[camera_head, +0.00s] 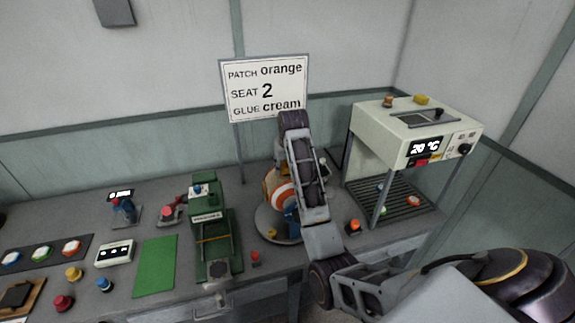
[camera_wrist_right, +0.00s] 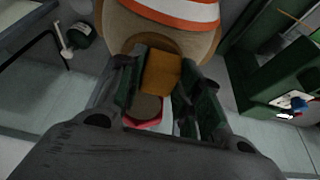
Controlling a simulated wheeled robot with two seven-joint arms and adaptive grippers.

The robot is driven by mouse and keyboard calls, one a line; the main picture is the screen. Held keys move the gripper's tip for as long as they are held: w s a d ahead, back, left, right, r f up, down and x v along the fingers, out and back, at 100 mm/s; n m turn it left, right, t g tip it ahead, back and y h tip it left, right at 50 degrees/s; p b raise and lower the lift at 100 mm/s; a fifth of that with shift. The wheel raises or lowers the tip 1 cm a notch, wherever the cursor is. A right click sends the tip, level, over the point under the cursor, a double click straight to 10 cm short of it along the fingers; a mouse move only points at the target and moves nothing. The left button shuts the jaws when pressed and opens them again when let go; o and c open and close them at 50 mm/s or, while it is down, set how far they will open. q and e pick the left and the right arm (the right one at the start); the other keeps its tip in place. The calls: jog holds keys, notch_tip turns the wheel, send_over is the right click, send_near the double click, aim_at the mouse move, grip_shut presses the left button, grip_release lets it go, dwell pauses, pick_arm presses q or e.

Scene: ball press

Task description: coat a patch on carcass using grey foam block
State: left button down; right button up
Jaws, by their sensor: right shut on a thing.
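The carcass is a tan ball with an orange and white band (camera_head: 279,189), standing on a round grey base (camera_head: 266,222) and partly hidden by my right arm. Its band (camera_wrist_right: 186,10) fills the top of the right wrist view. My right gripper (camera_wrist_right: 164,70) is shut on a small orange-brown block (camera_wrist_right: 161,74), close in front of the ball's tan underside. Whether block and ball touch, I cannot tell. A grey disc with a red rim (camera_wrist_right: 145,108) shows between the fingers below the block. I cannot make out a clearly grey foam block. My left gripper is not in view.
A sign (camera_head: 266,90) reads patch orange, seat 2, glue cream. A green press (camera_head: 211,240) stands left of the ball; a cream oven (camera_head: 400,130) showing 20 °C stands right. Coloured discs lie on a dark tray (camera_head: 45,256) at left. A green mat (camera_head: 155,266) is bare.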

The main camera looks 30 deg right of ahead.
jog(key=shift+w+a, duration=0.2)
jog(key=shift+a, duration=0.75)
jog(key=shift+d, duration=0.15)
jog(key=shift+s+d+f, duration=0.1)
jog(key=shift+s+d, duration=0.1)
jog(key=shift+d, duration=0.5)
jog(key=shift+s+d, duration=0.2)
jog(key=shift+d, duration=0.45)
jog(key=shift+s+d, duration=0.2)
jog(key=shift+d, duration=0.6)
jog(key=shift+s+d, duration=0.15)
jog(key=shift+d, duration=0.65)
jog(key=shift+r, duration=0.25)
jog(key=shift+a+r, duration=0.1)
jog(key=shift+r, duration=2.8)
jog(key=shift+r, duration=0.15)
